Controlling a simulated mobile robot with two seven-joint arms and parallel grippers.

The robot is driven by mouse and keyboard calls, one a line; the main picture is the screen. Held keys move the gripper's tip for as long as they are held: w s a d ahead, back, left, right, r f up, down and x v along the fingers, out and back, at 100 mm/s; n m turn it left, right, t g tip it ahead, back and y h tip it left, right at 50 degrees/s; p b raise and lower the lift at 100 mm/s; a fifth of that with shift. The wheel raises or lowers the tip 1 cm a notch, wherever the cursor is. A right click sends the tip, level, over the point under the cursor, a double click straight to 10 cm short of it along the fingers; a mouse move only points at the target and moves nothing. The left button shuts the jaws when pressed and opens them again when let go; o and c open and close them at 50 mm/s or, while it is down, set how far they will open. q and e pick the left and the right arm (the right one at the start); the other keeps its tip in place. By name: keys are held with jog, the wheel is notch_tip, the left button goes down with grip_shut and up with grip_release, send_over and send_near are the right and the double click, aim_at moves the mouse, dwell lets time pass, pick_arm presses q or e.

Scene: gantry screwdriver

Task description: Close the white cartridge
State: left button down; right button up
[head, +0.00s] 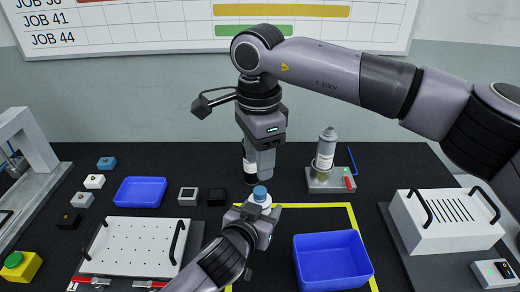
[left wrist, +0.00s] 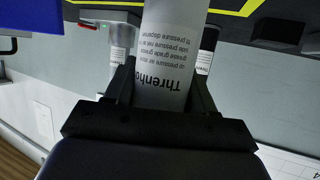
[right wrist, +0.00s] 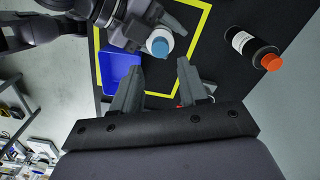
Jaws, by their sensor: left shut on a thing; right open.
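The white cartridge (head: 265,209) with a blue cap (head: 260,193) at its top end stands roughly upright in my left gripper (head: 256,212). In the left wrist view its printed white body (left wrist: 170,60) is between the two fingers. My right gripper (head: 260,168) points down just above and behind the cap in the head view. In the right wrist view its open, empty fingers (right wrist: 158,68) have the blue cap (right wrist: 159,47) beyond their tips, and I see no contact. How tightly the cap sits cannot be told.
A dark bottle with a white label (right wrist: 240,41) and orange cap stands close by, partly hidden behind my right gripper in the head view. A grey-topped cartridge (head: 326,150) stands in a fixture. A blue bin (head: 333,286) and a white handled box (head: 447,222) are at the right.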

aim_at(260, 190)
jog(key=n, duration=0.5)
jog(key=shift+r, duration=0.2)
jog(key=n, duration=0.4)
jog(key=shift+r+n, duration=0.2)
jog(key=shift+n, duration=0.2)
jog(key=n, duration=0.4)
jog(key=shift+r, duration=0.15)
jog(key=n, duration=0.3)
jog(key=shift+d+r+n, duration=0.1)
jog(key=shift+n, duration=0.3)
jog(key=shift+f, duration=4)
